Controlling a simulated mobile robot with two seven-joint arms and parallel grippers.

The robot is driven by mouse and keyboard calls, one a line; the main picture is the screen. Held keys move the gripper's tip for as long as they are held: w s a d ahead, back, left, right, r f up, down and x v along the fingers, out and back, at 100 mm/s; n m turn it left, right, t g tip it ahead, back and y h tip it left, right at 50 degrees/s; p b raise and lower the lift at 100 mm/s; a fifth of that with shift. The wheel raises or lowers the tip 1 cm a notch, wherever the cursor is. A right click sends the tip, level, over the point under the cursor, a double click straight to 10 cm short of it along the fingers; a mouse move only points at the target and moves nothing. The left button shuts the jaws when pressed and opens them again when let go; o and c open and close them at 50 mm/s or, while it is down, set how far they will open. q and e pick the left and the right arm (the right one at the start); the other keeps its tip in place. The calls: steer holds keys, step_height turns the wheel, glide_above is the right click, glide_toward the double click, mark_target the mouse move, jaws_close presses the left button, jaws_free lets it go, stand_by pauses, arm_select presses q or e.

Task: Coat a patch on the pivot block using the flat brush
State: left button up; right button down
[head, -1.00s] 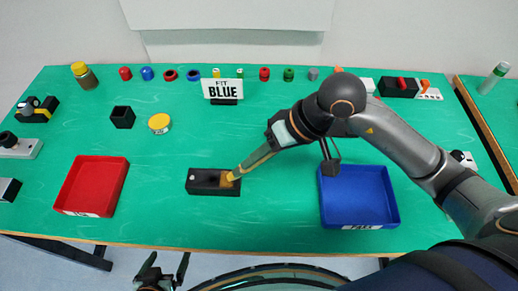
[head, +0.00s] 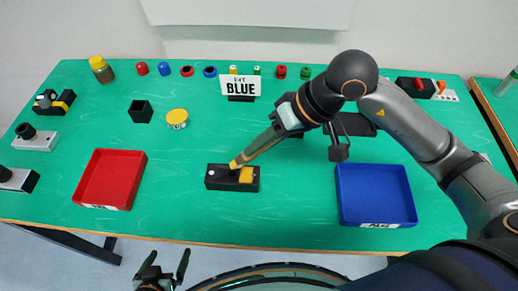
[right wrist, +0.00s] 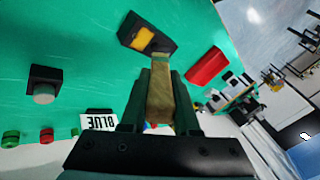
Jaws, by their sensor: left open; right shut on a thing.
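The pivot block (head: 217,183) is a black block lying on the green table, with a small pale dot near its left end. A yellow-orange patch (head: 246,175) shows on its right part, and also in the right wrist view (right wrist: 143,36). My right gripper (head: 278,127) is shut on the flat brush (head: 257,147), a tan tool slanting down to the left. The brush tip is at the block's top near its far edge, left of the patch; I cannot tell whether it touches. The brush also shows between the fingers in the right wrist view (right wrist: 160,95). My left gripper (head: 165,272) is open and empty, below the table's front edge.
A red tray (head: 80,180) stands left and a blue tray (head: 344,207) right of the block. A BLUE sign (head: 240,87), a yellow-lidded tin (head: 178,118), a black open box (head: 141,111) and several small coloured parts sit farther back. Table around the block is clear.

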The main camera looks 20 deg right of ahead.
steer(key=shift+r+p, duration=0.8)
steer(key=shift+r, duration=1.7)
